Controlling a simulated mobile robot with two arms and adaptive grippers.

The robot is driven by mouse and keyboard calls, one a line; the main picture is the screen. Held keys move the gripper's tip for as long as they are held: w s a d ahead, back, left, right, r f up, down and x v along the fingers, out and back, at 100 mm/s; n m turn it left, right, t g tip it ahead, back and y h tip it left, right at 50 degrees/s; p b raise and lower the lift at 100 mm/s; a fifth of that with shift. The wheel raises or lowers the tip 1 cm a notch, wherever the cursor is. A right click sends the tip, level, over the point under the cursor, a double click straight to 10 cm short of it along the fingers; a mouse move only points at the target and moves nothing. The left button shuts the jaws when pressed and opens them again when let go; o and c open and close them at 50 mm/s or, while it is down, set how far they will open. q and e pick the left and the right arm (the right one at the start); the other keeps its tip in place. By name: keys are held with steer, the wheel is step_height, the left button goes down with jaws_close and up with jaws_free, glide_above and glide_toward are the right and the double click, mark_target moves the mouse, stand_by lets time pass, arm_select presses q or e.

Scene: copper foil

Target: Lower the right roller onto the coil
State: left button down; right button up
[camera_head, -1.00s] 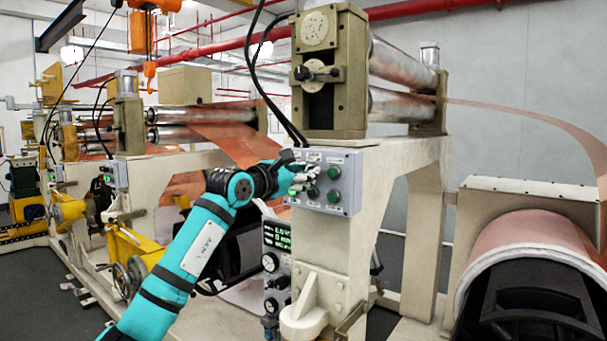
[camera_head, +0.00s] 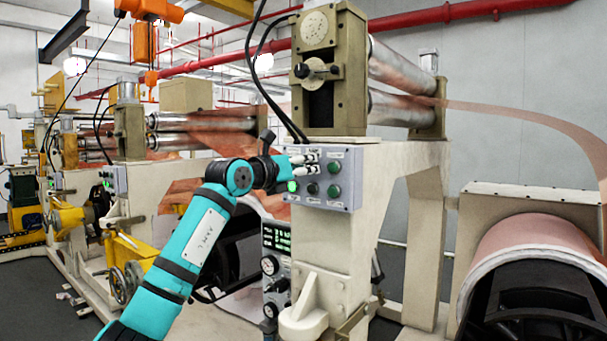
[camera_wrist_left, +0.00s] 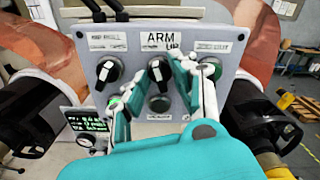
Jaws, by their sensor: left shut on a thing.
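My left gripper (camera_head: 303,163) is at the grey control panel (camera_head: 347,166). The coil of copper foil (camera_head: 530,242) is at the right, around a black core. I cannot tell which roller is the right roller. My right gripper is not in view.
The panel is on a cream machine frame (camera_head: 335,235) with two metal rollers (camera_head: 398,108) above. A copper foil strip (camera_head: 535,116) runs to the right. A display (camera_head: 277,237) with dials is below the panel. Black cables hang over the frame.

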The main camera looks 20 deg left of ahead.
arm_select(q)
steer(key=shift+n+b, duration=0.35)
steer(key=shift+n, duration=0.75)
steer(key=c, duration=1.4)
jaws_free()
steer(key=v, duration=1.2)
